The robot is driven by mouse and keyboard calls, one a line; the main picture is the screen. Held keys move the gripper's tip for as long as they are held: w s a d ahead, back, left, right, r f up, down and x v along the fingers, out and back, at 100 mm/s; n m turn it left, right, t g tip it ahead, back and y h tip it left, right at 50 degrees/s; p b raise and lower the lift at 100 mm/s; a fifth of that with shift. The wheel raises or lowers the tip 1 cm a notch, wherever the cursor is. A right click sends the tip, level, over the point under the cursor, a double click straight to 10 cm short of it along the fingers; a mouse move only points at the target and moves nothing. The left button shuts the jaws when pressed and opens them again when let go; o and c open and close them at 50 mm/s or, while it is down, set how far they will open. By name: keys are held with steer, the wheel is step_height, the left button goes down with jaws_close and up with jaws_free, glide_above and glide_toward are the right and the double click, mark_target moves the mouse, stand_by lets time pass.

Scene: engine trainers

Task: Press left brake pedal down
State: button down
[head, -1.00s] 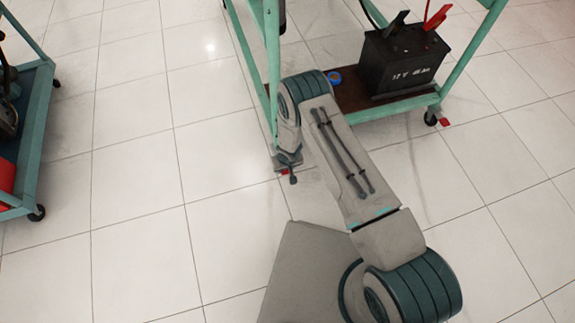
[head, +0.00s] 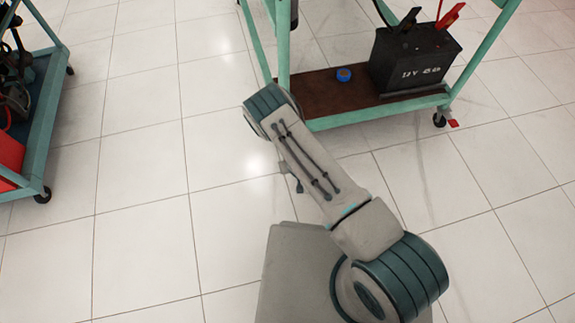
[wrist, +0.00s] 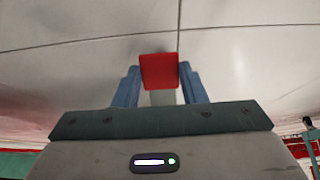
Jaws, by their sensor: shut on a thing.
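In the wrist view, the blue fingers of my gripper (wrist: 160,90) are shut on a small red pad, which I take to be the left brake pedal (wrist: 160,71). The pad lies between the fingertips, with a pale grey surface below it. Whether the pedal is up or down cannot be told. In the head view, my arm covers the front left corner of the green cart (head: 378,118), so the gripper and left pedal are hidden there. A matching red pedal (head: 453,123) shows beside the cart's right front caster (head: 439,120).
The cart's brown lower shelf (head: 325,105) holds a black battery (head: 412,62) with red and black clamps, and a blue tape roll (head: 344,74). Another teal cart (head: 45,130) stands at the left. The tiled floor between the carts is clear.

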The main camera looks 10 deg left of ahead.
steer(key=c, duration=0.9)
jaws_free()
steer(key=shift+d+f, duration=0.1)
steer(key=p+v, duration=0.5)
steer(key=v, duration=0.9)
steer(key=shift+p, duration=0.4)
steer(key=shift+w, duration=0.1)
